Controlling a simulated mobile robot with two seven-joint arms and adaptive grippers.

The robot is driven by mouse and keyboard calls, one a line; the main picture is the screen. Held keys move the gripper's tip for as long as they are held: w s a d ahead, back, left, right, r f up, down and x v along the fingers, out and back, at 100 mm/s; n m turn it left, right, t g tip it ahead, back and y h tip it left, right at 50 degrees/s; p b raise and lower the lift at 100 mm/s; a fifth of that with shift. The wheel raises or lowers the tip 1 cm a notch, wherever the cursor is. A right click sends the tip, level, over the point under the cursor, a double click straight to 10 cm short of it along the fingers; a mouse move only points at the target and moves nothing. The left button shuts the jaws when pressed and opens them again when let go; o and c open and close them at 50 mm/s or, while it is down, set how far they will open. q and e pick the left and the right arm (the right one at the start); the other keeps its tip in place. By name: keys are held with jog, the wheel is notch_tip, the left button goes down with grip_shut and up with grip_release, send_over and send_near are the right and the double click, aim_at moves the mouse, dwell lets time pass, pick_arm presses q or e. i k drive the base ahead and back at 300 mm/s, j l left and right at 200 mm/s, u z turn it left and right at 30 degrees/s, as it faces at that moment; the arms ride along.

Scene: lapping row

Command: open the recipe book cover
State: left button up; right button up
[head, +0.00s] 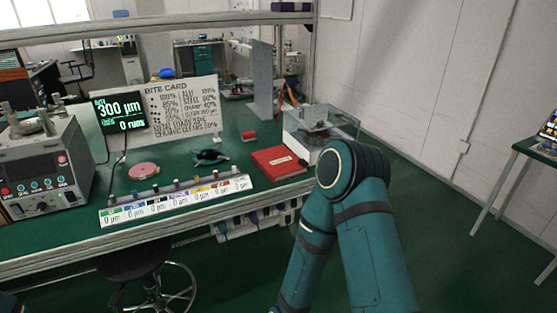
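The recipe book (275,162) is a red, closed book lying flat near the front right of the green bench. A pale label shows on its cover, and a small dark shape sits at its right edge, too small to make out. My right arm is bent in front of the bench's right end, to the right of and nearer than the book. Neither my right gripper nor my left gripper shows in the head view.
A rack of coloured pieces (176,201) runs along the bench's front edge, left of the book. A clear-sided box (301,127) stands behind the book. A dark teal object (210,157), a pink disc (143,171) and a control unit (44,163) lie further left.

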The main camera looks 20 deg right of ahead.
aim_at(280, 161)
jog(key=i+l+z, duration=0.4)
jog(key=i+l, duration=0.15)
jog(key=i+l+z, duration=0.4)
jog(key=i, duration=0.3)
